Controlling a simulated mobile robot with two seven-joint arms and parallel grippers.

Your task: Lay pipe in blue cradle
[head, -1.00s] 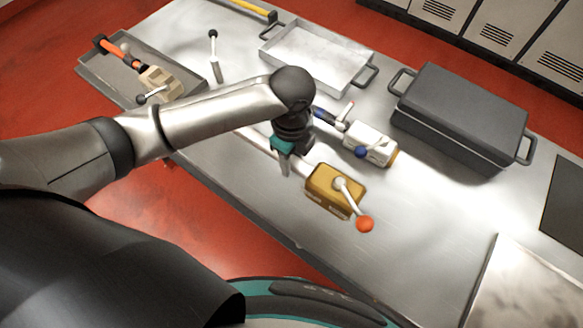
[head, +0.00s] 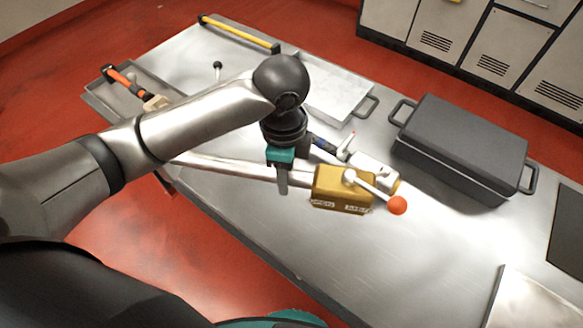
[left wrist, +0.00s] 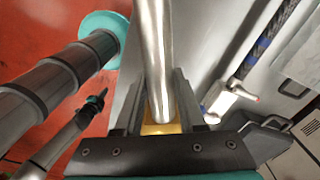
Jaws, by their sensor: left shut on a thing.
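The long silver pipe (head: 235,170) has a yellow valve block (head: 338,190) at its right end, with a white lever and an orange ball (head: 397,205). My left gripper (head: 283,182) is shut on the pipe just left of the block. In the left wrist view the pipe (left wrist: 154,50) runs between the fingers, with a bit of yellow block (left wrist: 158,129) below. I cannot tell how high it is above the table. No blue cradle can be made out. My right gripper (left wrist: 95,103) appears small in the left wrist view; its jaws are unclear.
A white valve (head: 383,172) on a blue-banded pipe (head: 322,144) lies just behind the yellow block. A lidded dark grey box (head: 463,148) stands to the right. A shallow metal tray (head: 340,98) and a yellow bar (head: 240,34) are at the back.

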